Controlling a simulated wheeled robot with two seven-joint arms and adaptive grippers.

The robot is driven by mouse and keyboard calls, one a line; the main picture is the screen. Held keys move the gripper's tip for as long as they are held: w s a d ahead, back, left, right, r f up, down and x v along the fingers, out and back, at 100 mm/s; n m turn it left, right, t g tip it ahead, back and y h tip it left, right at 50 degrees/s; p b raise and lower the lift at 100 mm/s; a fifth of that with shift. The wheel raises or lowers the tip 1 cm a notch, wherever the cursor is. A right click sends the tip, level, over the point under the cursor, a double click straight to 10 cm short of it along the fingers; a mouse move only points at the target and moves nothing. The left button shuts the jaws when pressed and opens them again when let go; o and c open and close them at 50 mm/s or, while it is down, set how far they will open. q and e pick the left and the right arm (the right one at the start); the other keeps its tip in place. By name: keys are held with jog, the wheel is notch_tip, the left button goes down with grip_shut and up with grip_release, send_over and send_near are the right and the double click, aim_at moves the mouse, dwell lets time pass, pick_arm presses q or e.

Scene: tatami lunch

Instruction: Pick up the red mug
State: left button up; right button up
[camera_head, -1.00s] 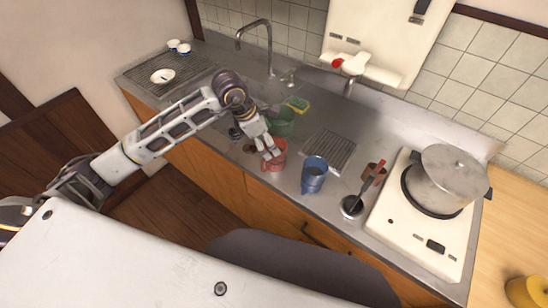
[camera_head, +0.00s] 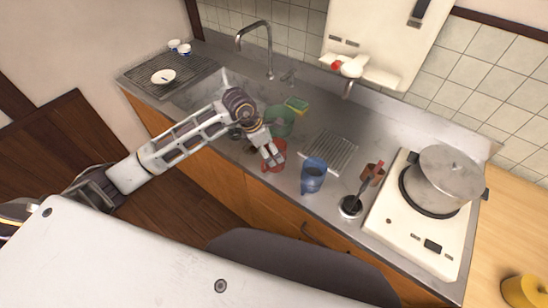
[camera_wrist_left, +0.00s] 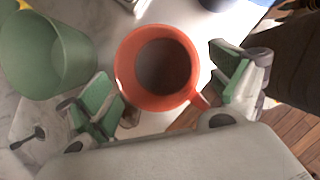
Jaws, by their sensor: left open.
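The red mug (camera_head: 279,150) stands upright on the steel counter, partly hidden by my left gripper in the head view. In the left wrist view I look down into the open mug (camera_wrist_left: 122,68), and its handle (camera_wrist_left: 203,102) points to the lower right. My left gripper (camera_head: 270,160) is open at the mug. In the left wrist view its green-padded fingers (camera_wrist_left: 165,95) are spread to the left and right of the mug's near side. I see a gap between the mug and each finger. My right gripper is not in view.
A green cup (camera_head: 284,122) stands just behind the mug, and a blue mug (camera_head: 313,177) stands to its right. A dark pot with a utensil (camera_head: 350,206), a brown cup (camera_head: 373,173) and a stove (camera_head: 400,228) with a steel pot (camera_head: 449,178) are farther right.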

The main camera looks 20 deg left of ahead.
pick_arm(q)
jog(key=shift+x, duration=1)
jog(key=shift+c, duration=0.4)
jog(key=c, duration=1.1)
jog(key=shift+r, duration=0.1)
jog(key=shift+r, duration=0.7)
jog(key=shift+r+b, duration=0.75)
jog(key=shift+r, duration=3.55)
